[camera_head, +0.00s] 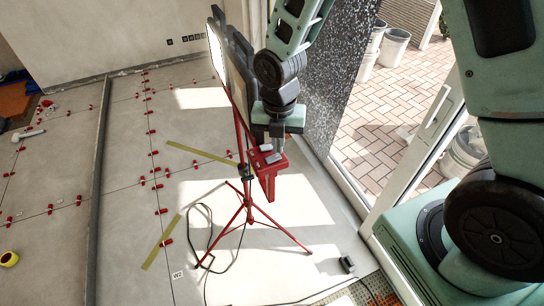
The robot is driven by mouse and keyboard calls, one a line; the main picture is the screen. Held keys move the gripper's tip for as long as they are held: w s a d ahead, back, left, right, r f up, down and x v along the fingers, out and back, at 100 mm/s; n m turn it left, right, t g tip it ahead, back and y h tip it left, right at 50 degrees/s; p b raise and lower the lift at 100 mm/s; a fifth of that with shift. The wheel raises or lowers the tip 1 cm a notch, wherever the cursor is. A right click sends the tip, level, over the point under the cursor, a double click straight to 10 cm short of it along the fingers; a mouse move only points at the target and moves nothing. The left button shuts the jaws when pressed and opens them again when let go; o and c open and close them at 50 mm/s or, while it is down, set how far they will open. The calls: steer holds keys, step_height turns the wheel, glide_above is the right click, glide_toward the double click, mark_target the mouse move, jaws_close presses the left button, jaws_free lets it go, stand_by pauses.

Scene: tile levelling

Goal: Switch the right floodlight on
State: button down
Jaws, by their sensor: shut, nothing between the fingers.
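A red tripod (247,205) stands on the tiled floor and carries two flat floodlights side by side. The left floodlight (216,48) shows a bright white edge face. The right floodlight (240,78) shows mostly its dark grey side and back, and I cannot tell whether it is lit. A red box-like part (268,172) with small pale pieces on top sits on the tripod's right side. My gripper (277,145) is shut, pointing down right at this red part. Its fingertips are small and partly hidden, so contact is unclear.
A black cable (208,236) loops on the floor left of the tripod. Red levelling clips (152,131) dot the tile joints. A long grey bar (101,150) lies at left. A glass door frame (408,190) stands at right. Buckets (396,46) stand outside.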

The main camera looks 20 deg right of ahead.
mark_target(277, 157)
steer(key=shift+f+b, duration=0.65)
steer(key=shift+f, duration=0.25)
stand_by(0.8)
step_height(277, 157, up, 7)
steer(key=p, duration=0.6)
steer(key=shift+r+p, duration=0.1)
steer(key=shift+p, duration=0.2)
stand_by(0.5)
steer(key=shift+s+a+b, duration=0.1)
steer(key=shift+a+b, duration=0.05)
steer(key=shift+b, duration=0.15)
steer(key=s+a+f+m+b, duration=0.1)
steer(key=s+a+m+b, duration=0.2)
steer(key=s+m+b, duration=0.5)
steer(key=s+a+f+m+b, duration=0.2)
steer(key=s+a+m+b, duration=0.1)
steer(key=s+m+b, duration=0.6)
steer(key=s+m, duration=0.2)
steer(key=m, duration=0.2)
steer(key=shift+s+m+y, duration=0.15)
steer(key=shift+m+y, duration=0.15)
